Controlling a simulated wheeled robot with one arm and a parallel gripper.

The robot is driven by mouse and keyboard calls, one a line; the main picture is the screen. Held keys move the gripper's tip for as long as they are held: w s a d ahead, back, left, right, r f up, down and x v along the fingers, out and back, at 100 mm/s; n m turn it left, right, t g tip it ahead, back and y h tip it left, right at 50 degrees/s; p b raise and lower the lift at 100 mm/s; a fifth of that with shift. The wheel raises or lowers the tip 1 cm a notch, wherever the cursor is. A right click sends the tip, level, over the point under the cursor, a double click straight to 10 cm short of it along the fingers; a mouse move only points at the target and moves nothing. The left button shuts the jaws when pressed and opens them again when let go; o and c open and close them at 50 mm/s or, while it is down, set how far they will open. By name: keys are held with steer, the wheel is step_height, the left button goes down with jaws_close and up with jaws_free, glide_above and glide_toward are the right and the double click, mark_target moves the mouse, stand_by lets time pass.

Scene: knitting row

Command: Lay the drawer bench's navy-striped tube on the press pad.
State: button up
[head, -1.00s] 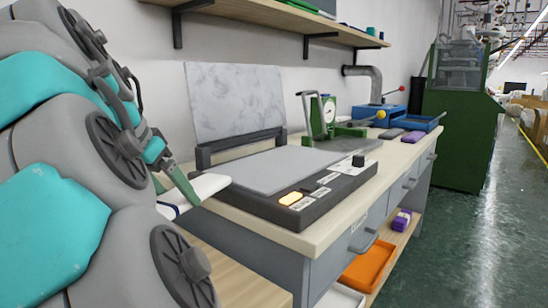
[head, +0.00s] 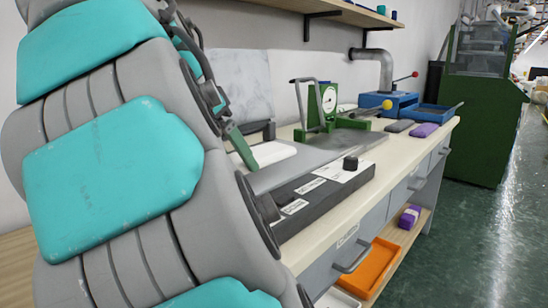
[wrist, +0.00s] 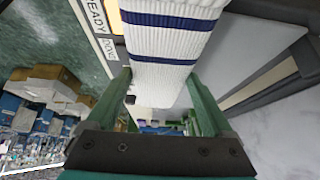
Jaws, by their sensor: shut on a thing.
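The white knitted tube with navy stripes (wrist: 172,45) is held between the green fingers of my gripper (wrist: 163,95), which are closed on its two sides. In the head view, my gripper (head: 241,147) shows beside the white tube (head: 268,154); its stripes cannot be made out there. The tube is over the left part of the grey press pad (head: 335,148). The pad also shows in the wrist view (wrist: 238,55), to the right of the tube. I cannot tell whether the tube touches the pad. My arm hides the left of the press.
The press's marbled upper plate (head: 238,80) stands raised behind the pad. A green press with a dial (head: 322,105) and a blue tray (head: 425,115) stand farther along the bench. Purple (head: 424,130) and dark grey (head: 398,126) folded pieces lie near it. The aisle at right is clear.

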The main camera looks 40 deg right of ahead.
steer(key=w+d, duration=0.3)
steer(key=d, duration=0.1)
steer(key=w+d+f+p, duration=0.1)
steer(key=w+d, duration=0.2)
steer(key=w, duration=0.1)
steer(key=w+d, duration=0.4)
steer(key=shift+d+f, duration=0.2)
steer(key=shift+d, duration=0.15)
steer(key=shift+f+p, duration=0.3)
steer(key=shift+f, duration=1.5)
steer(key=shift+f, duration=0.15)
steer(key=o, duration=1.2)
